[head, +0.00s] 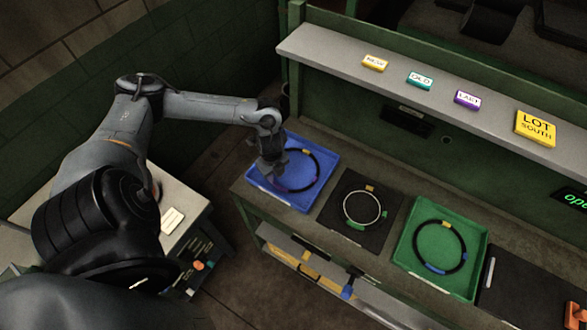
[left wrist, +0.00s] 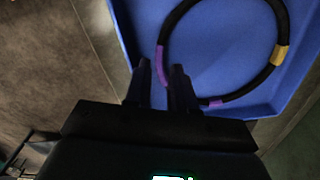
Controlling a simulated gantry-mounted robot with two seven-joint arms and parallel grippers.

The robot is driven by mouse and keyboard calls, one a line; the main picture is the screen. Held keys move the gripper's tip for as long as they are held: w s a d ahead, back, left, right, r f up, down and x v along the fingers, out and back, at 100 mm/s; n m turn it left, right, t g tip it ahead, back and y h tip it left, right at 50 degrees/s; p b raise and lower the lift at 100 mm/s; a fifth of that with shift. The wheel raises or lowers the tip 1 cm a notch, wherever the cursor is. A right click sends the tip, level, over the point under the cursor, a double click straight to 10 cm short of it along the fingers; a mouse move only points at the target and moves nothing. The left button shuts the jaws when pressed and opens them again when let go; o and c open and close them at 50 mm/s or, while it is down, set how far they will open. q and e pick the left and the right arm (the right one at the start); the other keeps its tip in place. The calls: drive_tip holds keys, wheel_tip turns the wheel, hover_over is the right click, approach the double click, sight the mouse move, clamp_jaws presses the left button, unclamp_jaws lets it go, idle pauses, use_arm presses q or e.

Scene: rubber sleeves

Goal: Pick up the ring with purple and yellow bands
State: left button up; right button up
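A black ring with purple and yellow bands (left wrist: 280,55) lies in a blue tray (head: 322,167) at the left end of the bench. In the head view (head: 316,158) its left side is partly hidden by my left gripper (head: 268,172). In the left wrist view my left gripper (left wrist: 162,68) has its two dark fingers apart, at the ring's purple-banded side. A purple part of the ring shows at the gap between the fingertips, and the right finger hides a stretch of it. I cannot tell whether the fingers touch it. My right gripper is not in view.
A pale ring (head: 379,213) with orange and green bands lies on a black mat (head: 336,232). A black ring (head: 462,247) with yellow and blue bands lies in a green tray (head: 409,263). A shelf (head: 330,50) with labelled blocks runs behind.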

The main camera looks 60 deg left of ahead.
use_arm(q)
drive_tip(key=f, duration=0.3)
drive_tip(key=shift+s+a+f+p, duration=0.15)
drive_tip(key=shift+a+p, duration=0.15)
drive_tip(key=shift+a, duration=0.05)
drive_tip(key=shift+f, duration=0.75)
clamp_jaws()
